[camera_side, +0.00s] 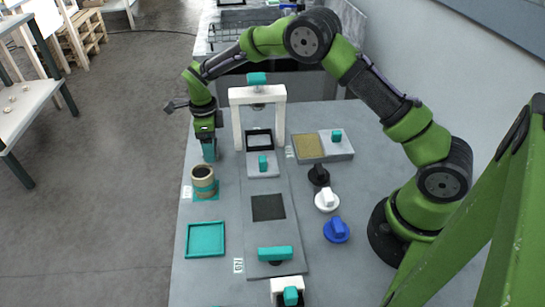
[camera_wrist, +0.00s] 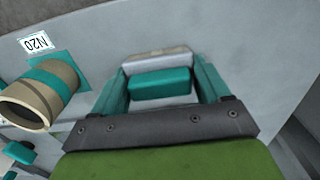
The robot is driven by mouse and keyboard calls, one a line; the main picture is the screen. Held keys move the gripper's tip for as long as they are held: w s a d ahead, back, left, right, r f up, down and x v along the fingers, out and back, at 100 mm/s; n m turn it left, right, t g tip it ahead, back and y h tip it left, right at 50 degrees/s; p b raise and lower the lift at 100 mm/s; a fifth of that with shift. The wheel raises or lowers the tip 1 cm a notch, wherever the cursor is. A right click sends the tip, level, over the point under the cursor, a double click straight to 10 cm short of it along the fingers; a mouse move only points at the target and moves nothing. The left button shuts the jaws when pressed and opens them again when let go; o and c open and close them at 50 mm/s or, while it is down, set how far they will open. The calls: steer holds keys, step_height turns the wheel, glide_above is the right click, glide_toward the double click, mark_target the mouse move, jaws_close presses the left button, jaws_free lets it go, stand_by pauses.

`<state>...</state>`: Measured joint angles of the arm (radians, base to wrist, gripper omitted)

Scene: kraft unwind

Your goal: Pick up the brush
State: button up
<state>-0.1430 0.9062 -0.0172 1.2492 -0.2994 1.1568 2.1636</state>
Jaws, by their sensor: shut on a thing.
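My gripper (camera_side: 208,155) hangs over the left edge of the grey table, just beyond the tan roll with a teal band. In the wrist view, its teal fingers (camera_wrist: 160,88) are shut on what looks like the brush (camera_wrist: 161,82), a teal block with a pale grey strip (camera_wrist: 157,58) along its far side. The brush sits between the two fingers. In the side view I cannot make the brush out from the teal fingers, and I cannot tell whether it touches the table.
The tan roll (camera_side: 203,178) stands close by on a teal pad; it also shows in the wrist view (camera_wrist: 42,95). A white arch (camera_side: 236,112) rises to the right. A teal square tray (camera_side: 205,239) lies nearer. Black, white (camera_side: 327,200) and blue knobs (camera_side: 337,231) stand further right.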

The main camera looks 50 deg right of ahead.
steer(key=shift+r, duration=0.15)
step_height(320, 180, up, 10)
steer(key=shift+f, duration=0.1)
stand_by(0.3)
steer(key=o, duration=0.4)
steer(key=shift+c, duration=1.2)
